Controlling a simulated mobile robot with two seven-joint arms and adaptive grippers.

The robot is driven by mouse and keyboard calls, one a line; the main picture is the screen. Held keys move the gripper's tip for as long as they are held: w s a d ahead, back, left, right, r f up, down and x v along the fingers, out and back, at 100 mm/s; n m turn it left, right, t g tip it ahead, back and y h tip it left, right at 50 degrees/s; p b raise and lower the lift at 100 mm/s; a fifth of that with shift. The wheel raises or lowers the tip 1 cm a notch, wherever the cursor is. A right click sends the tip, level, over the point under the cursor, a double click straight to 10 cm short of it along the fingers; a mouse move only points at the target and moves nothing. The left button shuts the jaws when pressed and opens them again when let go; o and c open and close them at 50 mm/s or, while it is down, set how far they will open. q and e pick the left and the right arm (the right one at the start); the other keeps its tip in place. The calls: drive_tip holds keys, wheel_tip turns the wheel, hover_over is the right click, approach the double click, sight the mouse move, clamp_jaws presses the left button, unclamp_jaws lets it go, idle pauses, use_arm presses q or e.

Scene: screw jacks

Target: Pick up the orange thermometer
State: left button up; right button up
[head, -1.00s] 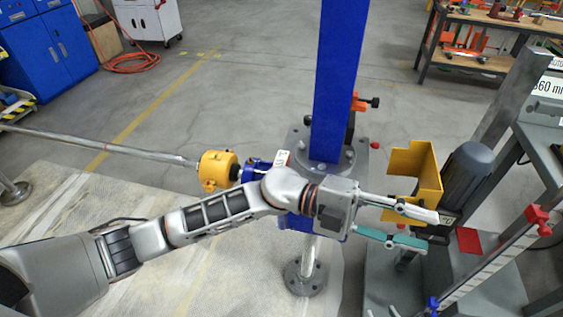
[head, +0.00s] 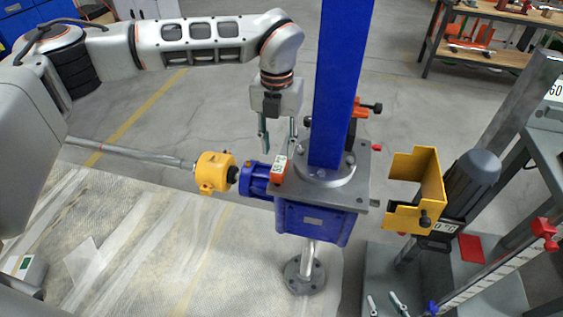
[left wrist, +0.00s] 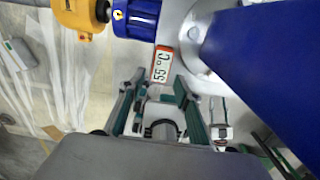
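The orange thermometer (head: 277,172), a small orange-edged block with a white label, sits on the screw jack beside the blue motor flange (head: 256,178). In the left wrist view the thermometer (left wrist: 162,65) shows its "55 °C" label just beyond and between my fingertips. My left gripper (head: 278,142) points down behind the thermometer, its fingers apart and empty; they also show in the left wrist view (left wrist: 158,100). Two separated fingertips of my right gripper (head: 385,303) show at the bottom edge of the head view, with nothing seen between them.
The blue column (head: 340,80) rises right beside the thermometer, over the blue jack housing (head: 315,222). A yellow coupling (head: 214,172) and shaft lie to the left. A yellow bracket (head: 430,175) and grey motor (head: 473,180) stand to the right.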

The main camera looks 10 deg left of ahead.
sight(279, 164)
use_arm(q)
wheel_tip(279, 164, down, 2)
drive_tip(key=shift+s+f, duration=0.1)
drive_tip(key=shift+w+d+f+p, duration=0.1)
drive_tip(key=shift+w+f+p, duration=0.1)
drive_tip(key=shift+f, duration=1.15)
drive_tip(key=shift+w+f+p, duration=0.1)
drive_tip(key=shift+f+p, duration=0.1)
drive_tip(key=shift+f, duration=1.1)
clamp_jaws()
